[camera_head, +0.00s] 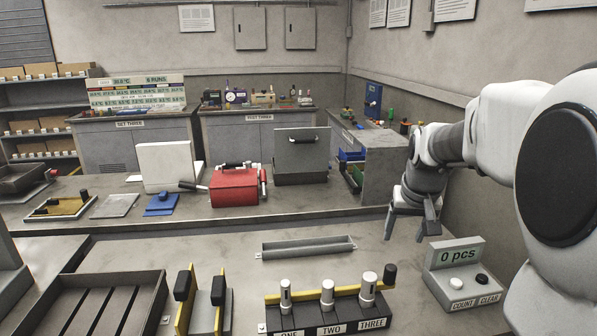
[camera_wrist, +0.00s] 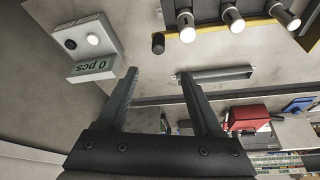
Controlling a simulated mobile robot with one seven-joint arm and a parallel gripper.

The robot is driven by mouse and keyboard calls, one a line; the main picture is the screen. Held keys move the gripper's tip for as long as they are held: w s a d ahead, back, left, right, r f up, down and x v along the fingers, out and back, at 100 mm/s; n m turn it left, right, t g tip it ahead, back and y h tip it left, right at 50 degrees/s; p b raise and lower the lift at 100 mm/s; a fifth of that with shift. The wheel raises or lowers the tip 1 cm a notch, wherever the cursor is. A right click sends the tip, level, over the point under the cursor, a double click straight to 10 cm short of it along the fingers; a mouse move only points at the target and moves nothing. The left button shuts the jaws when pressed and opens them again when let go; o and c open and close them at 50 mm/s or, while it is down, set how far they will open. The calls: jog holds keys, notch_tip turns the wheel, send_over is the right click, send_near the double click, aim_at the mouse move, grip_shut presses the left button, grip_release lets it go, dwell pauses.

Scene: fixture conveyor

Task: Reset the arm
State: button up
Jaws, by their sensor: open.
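My gripper (camera_head: 411,222) hangs from my arm above the right part of the near bench, left of the counter box. Its two fingers are apart with nothing between them. In the wrist view the open fingers (camera_wrist: 156,88) reach up into the picture, and bare bench top shows between them. My arm comes in from the right edge of the head view.
A counter box (camera_head: 456,270) reading "0 pcs" stands close to my gripper. Several cylinders stand on a block labelled ONE, TWO, THREE (camera_head: 331,319). A shallow grey tray (camera_head: 307,249) lies behind. A red box (camera_head: 234,188) stands on the farther bench.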

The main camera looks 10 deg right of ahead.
jog(key=s+a+r+n, duration=0.1)
jog(key=s+a, duration=0.3)
jog(key=s, duration=0.3)
jog(key=s+a+r+n+t+p, duration=0.1)
jog(key=s+a, duration=0.4)
jog(key=s, duration=0.3)
jog(key=s+a+r+n+y+p, duration=0.1)
jog(key=s+a, duration=0.4)
jog(key=s, duration=0.3)
jog(key=shift+a, duration=0.15)
jog(key=shift+s, duration=0.1)
dwell(0.6)
